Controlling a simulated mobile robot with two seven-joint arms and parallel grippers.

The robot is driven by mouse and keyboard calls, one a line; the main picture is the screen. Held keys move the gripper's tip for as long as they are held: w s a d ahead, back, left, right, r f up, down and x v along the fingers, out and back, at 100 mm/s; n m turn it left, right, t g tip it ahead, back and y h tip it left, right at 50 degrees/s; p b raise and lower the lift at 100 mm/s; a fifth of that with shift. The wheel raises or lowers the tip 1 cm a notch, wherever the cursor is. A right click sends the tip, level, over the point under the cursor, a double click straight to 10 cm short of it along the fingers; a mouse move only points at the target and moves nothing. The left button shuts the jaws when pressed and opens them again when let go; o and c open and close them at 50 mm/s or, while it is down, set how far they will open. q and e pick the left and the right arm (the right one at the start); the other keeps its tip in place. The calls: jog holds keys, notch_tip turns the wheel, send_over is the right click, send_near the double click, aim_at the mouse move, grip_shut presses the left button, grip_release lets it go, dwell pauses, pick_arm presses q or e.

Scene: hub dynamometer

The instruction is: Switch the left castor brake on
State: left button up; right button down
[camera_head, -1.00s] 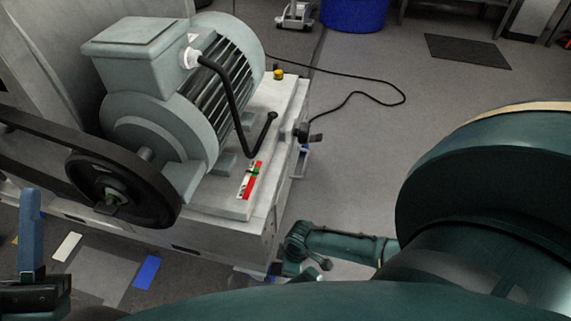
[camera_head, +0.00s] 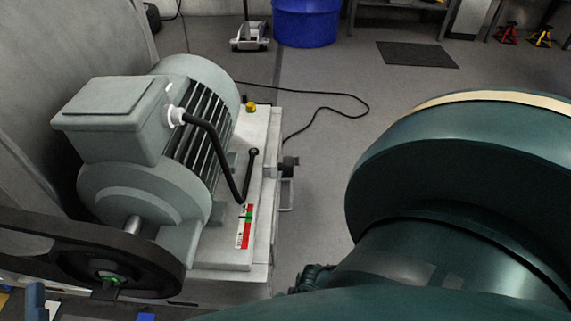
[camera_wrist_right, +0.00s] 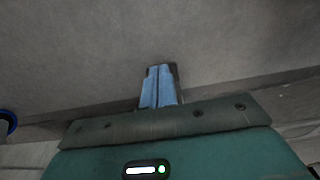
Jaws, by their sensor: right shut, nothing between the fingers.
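The left castor and its brake cannot be made out in either view. The pale machine base (camera_head: 262,180) carries a grey motor (camera_head: 150,185) and a belt wheel (camera_head: 110,262). A dark knob-like fitting (camera_head: 289,161) sits on the base's right side, with a small bracket below it. My right gripper (camera_wrist_right: 160,72) shows in the wrist view with its blue fingers together and empty, in front of a plain grey surface. In the head view it is hidden behind my teal arm. One blue finger of my left gripper (camera_head: 35,300) shows at the lower left corner, mostly cut off.
A black cable (camera_head: 340,96) lies on the open grey floor right of the base. A blue drum (camera_head: 306,22), a wheeled stand (camera_head: 249,38) and a dark mat (camera_head: 418,54) are farther back. My right arm covers the lower right.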

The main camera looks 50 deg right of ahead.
pick_arm(q)
jog(key=shift+r, duration=0.1)
pick_arm(e)
jog(key=shift+s+f, duration=0.15)
jog(key=shift+f, duration=0.15)
pick_arm(q)
jog(key=shift+r, duration=0.15)
